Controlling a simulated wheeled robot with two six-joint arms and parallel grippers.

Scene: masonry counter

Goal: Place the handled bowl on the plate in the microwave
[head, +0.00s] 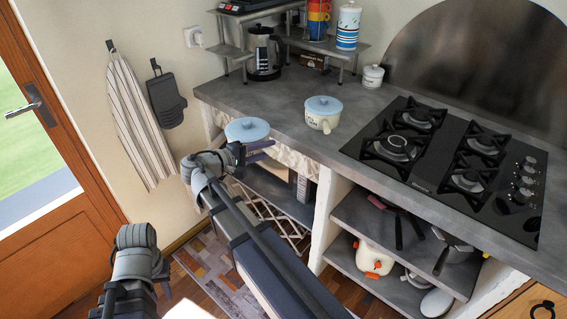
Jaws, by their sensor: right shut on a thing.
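A round bowl with a light blue lid (247,129) is at the counter's front left edge, by the fingers of my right gripper (258,151). My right gripper is shut on this bowl; the arm hides much of its lower side. A second bowl, cream with a light blue lid and a small handle (322,121), stands upright on the counter, apart from both grippers. My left gripper (163,279) is low at the left, away from the counter; its fingers are too hidden to tell if they are open. The microwave and the plate are not in view.
The grey counter (280,100) has free room around the standing bowl. A black gas hob (455,165) is to the right. A rack (300,43) with a kettle (264,55) and cups stands behind. Open shelves (350,220) hold pans below. A wooden door (60,190) is at left.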

